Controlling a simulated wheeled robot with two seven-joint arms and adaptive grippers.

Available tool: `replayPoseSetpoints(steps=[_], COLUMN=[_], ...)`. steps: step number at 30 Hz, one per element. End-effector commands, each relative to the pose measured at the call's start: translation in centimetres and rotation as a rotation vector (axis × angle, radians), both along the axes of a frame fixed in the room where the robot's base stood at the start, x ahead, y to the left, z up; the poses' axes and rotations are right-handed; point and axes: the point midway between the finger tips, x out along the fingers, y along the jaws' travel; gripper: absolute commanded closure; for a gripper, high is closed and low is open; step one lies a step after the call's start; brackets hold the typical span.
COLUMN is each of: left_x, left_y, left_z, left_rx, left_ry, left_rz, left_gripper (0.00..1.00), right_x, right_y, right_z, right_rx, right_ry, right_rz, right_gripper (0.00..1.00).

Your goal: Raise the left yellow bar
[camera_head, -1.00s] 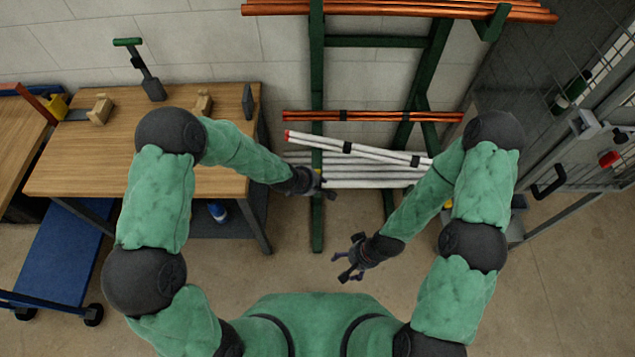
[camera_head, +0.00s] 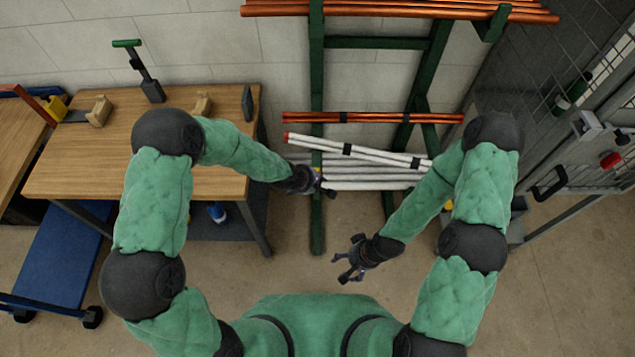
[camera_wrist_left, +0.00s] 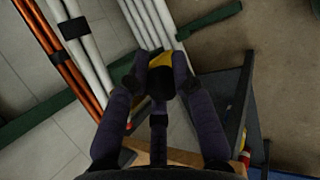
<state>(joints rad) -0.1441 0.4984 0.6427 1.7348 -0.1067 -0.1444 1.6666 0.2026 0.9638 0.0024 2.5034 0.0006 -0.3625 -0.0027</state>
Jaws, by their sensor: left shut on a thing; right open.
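The left yellow bar (camera_wrist_left: 160,60) shows as a short yellow piece between the fingertips in the left wrist view, with its lower part hidden by the fingers. My left gripper (camera_wrist_left: 158,78) is shut on it. In the head view my left gripper (camera_head: 321,182) is at the left green post, beside the lower stack of white pipes. Little of the bar shows there. My right gripper (camera_head: 344,268) is open and empty, low over the bare floor in front of the rack.
White pipes (camera_head: 375,185) lie on the rack's low level, with copper pipes (camera_head: 370,117) above and behind. The green rack post (camera_head: 317,90) rises beside my left gripper. A wooden workbench (camera_head: 75,170) stands at left, a wire cage (camera_head: 535,90) at right. The front floor is clear.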

Motion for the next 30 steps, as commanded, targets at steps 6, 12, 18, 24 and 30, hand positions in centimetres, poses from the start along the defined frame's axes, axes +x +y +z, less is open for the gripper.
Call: replayPoseSetpoints(steps=[6,12,18,24,30], left_x=[1.41,1.41,1.41,1.4,1.4], left_y=[0.24,0.25,0.25,0.25,0.25], left_z=[0.86,0.86,0.85,0.85,0.85], left_rx=[-0.005,-0.005,-0.005,-0.005,-0.005], left_ry=[-0.034,-0.034,-0.034,-0.034,-0.034], left_rz=[0.011,0.012,0.012,0.012,0.012], left_gripper=[1.0,1.0,1.0,1.0,0.64], right_x=[0.01,0.01,0.0,0.0,0.01], right_y=[0.0,0.0,0.0,0.0,0.0], right_z=[-0.02,-0.02,-0.02,-0.02,-0.02], right_rx=[0.0,0.0,0.0,0.0,0.0], right_ry=[0.0,0.0,0.0,0.0,0.0], right_rz=[0.0,0.0,0.0,0.0,0.0], right_gripper=[0.2,0.2,0.2,0.2,0.2])
